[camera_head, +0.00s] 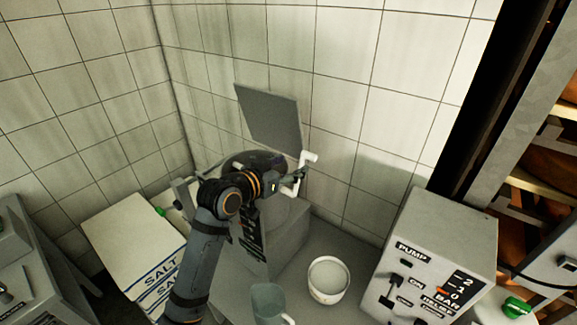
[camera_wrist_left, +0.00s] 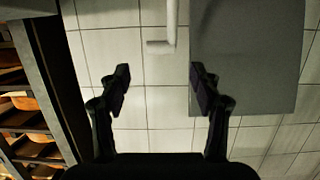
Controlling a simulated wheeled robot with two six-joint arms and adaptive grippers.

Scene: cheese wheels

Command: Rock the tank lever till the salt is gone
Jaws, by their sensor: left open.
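The grey tank (camera_head: 275,250) stands against the tiled wall with its square lid (camera_head: 268,118) raised. A white bent lever (camera_head: 309,158) rises at the tank's right side; it also shows in the left wrist view (camera_wrist_left: 170,18), at the top and beyond the fingers. My left gripper (camera_head: 292,182) is beside the lever, over the tank's right edge. In the left wrist view the gripper (camera_wrist_left: 161,88) is open, with nothing between its fingers. My arm covers much of the tank's top, so salt inside it cannot be seen. My right gripper is not in view.
White sacks marked SALT (camera_head: 160,278) are stacked at the left. A white tub (camera_head: 328,281) and a grey-green jug (camera_head: 267,302) stand before the tank. A pump control box (camera_head: 443,245) is at the right, near shelves (camera_head: 540,190).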

